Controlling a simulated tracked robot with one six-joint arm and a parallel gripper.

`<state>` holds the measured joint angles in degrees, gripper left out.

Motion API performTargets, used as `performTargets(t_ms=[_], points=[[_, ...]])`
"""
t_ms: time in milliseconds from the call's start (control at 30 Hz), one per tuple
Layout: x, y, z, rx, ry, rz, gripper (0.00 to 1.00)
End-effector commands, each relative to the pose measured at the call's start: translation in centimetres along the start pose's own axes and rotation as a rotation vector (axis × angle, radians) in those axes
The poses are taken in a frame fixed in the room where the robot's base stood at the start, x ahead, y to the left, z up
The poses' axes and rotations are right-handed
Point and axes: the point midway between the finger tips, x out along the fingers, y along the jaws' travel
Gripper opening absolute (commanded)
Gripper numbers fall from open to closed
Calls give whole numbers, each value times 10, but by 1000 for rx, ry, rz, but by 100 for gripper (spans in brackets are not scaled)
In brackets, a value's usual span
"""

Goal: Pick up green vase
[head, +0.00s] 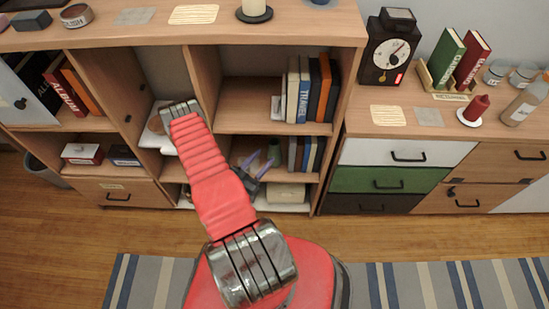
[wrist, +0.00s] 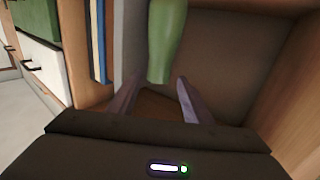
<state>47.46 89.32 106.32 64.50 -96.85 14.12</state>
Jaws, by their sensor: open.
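The green vase (wrist: 166,38) hangs into the top middle of the wrist view, with its upper part cut off by the frame edge. In the head view the vase (head: 274,152) is a small green shape inside a shelf compartment, partly hidden by my gripper. My gripper (head: 258,163) reaches into that compartment. In the wrist view my gripper (wrist: 155,92) is open, its two purplish fingers apart with nothing visibly held. The vase's narrow end shows just beyond the fingertips, roughly in line with the gap. I cannot tell whether they touch.
The wooden shelf unit (head: 345,75) surrounds the gripper closely with boards and sides. Books (head: 312,155) stand right of the vase in the head view. More books (head: 304,90) stand on the shelf above. A striped rug (head: 420,285) lies on the floor.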

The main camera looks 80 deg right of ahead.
Motion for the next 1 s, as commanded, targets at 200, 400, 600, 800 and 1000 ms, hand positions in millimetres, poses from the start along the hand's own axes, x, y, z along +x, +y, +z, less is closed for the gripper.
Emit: performTargets(t_ms=[200, 400, 600, 800, 1000], points=[[26, 1, 0, 1, 1, 3, 45], [36, 0, 0, 0, 0, 0, 45], [36, 0, 0, 0, 0, 0, 45], [40, 1, -1, 0, 1, 1, 45], [61, 2, -3, 1, 1, 3, 45]])
